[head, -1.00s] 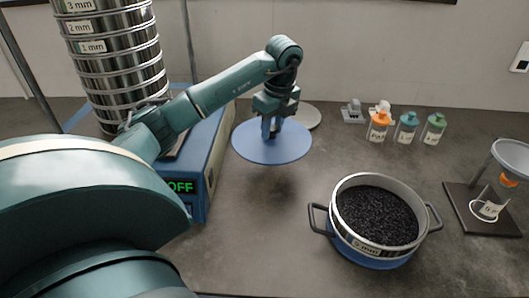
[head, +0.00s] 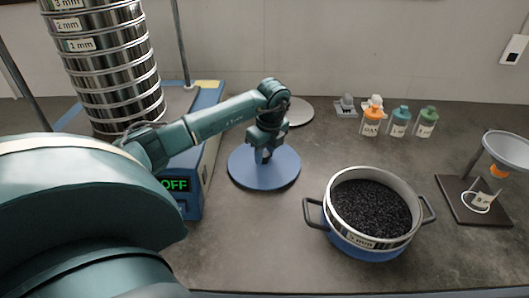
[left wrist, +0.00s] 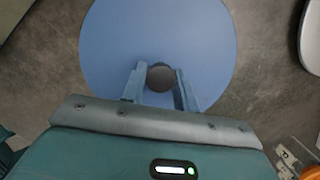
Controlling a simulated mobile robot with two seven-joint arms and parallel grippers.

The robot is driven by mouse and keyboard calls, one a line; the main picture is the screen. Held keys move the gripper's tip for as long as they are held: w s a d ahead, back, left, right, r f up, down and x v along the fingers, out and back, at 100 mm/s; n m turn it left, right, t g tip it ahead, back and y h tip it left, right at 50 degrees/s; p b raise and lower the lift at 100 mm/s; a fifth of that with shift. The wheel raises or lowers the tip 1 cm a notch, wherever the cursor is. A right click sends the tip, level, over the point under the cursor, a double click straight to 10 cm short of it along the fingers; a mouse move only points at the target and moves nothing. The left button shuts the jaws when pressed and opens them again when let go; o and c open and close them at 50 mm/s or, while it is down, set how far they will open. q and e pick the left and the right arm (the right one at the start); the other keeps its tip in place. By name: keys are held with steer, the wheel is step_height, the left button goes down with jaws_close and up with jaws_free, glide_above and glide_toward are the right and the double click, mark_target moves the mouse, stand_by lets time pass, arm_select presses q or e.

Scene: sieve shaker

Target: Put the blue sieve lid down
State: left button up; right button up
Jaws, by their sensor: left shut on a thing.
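The blue sieve lid (head: 282,174) is a flat blue disc with a dark knob at its centre. It lies level at the counter surface, just right of the shaker base; whether it fully touches the counter is hard to tell. My left gripper (head: 263,157) points down over its middle and is shut on the knob. In the left wrist view the two fingers stand on either side of the round knob (left wrist: 161,77), with the blue disc (left wrist: 120,35) beneath them. My right gripper is not in view.
A sieve (head: 337,187) of black grains on a blue-bottomed pot with side handles stands front right. The shaker base (head: 206,165) reads OFF beside the sieve stack (head: 112,75). A grey disc (head: 300,112), several bottles (head: 398,121) and a funnel stand (head: 455,190) stand further off.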

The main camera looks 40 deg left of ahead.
mark_target(269, 165)
arm_select(q)
steer(key=shift+f, duration=0.15)
steer(key=o, duration=1.1)
steer(key=shift+c, duration=0.2)
step_height(269, 165, up, 12)
steer(key=d, duration=0.1)
steer(key=shift+d, duration=0.4)
steer(key=shift+s, duration=0.1)
